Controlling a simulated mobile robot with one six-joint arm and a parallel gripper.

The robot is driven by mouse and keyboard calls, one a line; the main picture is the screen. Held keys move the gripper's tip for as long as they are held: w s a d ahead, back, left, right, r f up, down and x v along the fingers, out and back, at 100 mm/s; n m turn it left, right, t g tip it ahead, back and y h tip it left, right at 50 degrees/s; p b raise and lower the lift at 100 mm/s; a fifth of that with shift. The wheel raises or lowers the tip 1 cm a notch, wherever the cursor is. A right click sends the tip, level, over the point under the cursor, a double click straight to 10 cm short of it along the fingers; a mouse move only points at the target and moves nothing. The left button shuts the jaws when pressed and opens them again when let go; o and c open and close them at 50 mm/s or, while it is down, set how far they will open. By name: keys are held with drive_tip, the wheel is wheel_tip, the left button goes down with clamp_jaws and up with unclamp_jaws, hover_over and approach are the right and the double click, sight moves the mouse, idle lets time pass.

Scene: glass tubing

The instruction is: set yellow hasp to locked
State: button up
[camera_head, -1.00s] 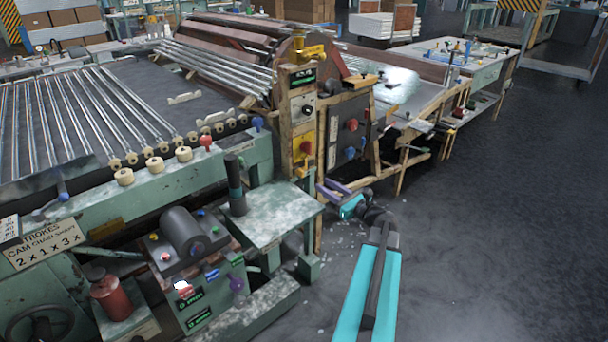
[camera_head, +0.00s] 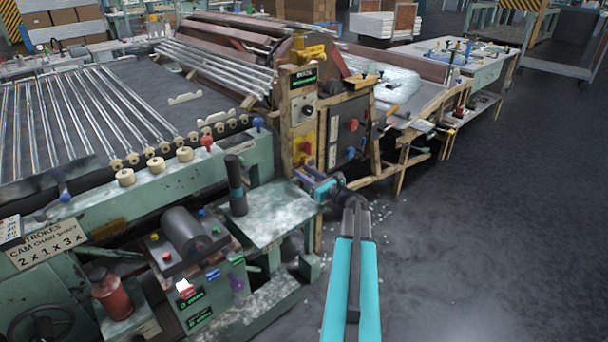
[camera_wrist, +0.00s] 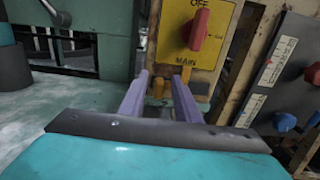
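A yellow hasp-like piece (camera_wrist: 158,87) shows in the wrist view just below the yellow main switch panel (camera_wrist: 178,48). It lies between my two purple fingers as seen there, and I cannot tell whether it is locked. My gripper (camera_wrist: 160,85) is open, its fingers apart with nothing clearly held between them. In the head view my gripper (camera_head: 313,182) is at the wooden post, below the yellow panel (camera_head: 304,143). The hasp cannot be made out there.
A red rotary knob (camera_wrist: 199,30) sits on the yellow panel, marked OFF and MAIN. A grey panel (camera_wrist: 276,80) with blue and red knobs stands to the right. A green bench (camera_head: 265,212) with a dark upright cylinder (camera_head: 236,185) is to the left. Open floor lies to the right.

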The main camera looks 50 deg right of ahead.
clamp_jaws()
idle(0.3)
drive_tip(key=shift+s+d, duration=0.1)
drive_tip(key=shift+d, duration=1.35)
unclamp_jaws()
drive_tip(key=shift+d, duration=0.1)
drive_tip(key=shift+s, duration=0.1)
